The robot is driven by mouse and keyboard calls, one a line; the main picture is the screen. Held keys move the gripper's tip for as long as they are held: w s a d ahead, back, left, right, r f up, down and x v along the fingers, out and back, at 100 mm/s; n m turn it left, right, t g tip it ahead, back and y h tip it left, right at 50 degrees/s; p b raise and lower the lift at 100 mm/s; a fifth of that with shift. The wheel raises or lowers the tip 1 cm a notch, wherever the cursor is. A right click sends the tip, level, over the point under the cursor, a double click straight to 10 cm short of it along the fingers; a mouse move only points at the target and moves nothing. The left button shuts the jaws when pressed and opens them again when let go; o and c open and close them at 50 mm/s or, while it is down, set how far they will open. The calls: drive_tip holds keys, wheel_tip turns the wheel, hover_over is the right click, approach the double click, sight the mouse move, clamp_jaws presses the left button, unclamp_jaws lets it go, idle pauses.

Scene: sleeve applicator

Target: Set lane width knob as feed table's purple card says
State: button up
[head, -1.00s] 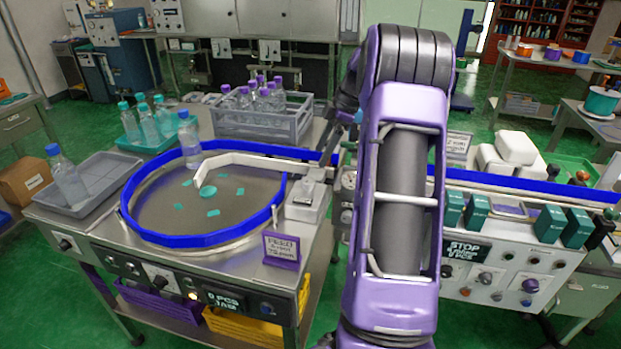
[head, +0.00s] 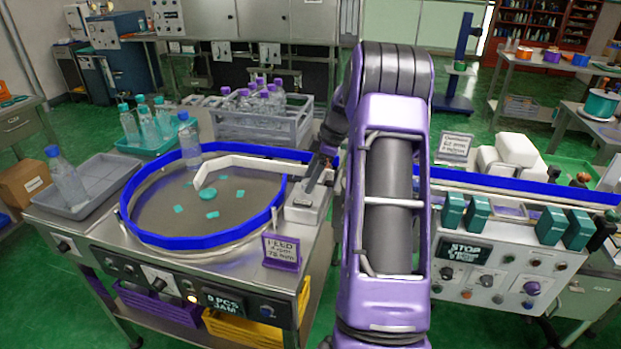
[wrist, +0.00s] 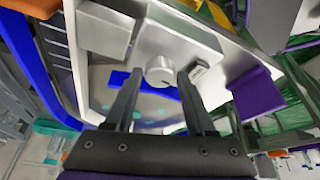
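The purple card (head: 281,250) stands at the front right corner of the feed table (head: 150,255). Its heading reads FEED; the smaller lines are too blurred to read surely. A round silver knob (wrist: 160,70) sits on a pale metal block, seen also in the head view (head: 303,213), beside the blue-rimmed round bowl. My gripper (wrist: 157,75) is open, with one dark finger on each side of the knob in the wrist view. Contact and depth cannot be told. In the head view my gripper (head: 318,175) is small and dark over the block, and the knob is not clear.
A white guide arm (head: 250,163) crosses the bowl toward the block. A bottle (head: 189,145) stands at the bowl's far side. A grey crate of bottles (head: 260,122) stands behind. The blue-railed conveyor (head: 500,182) runs off right, with a STOP display (head: 465,252) below.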

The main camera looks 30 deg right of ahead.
clamp_jaws()
drive_tip(key=shift+m+b, duration=0.3)
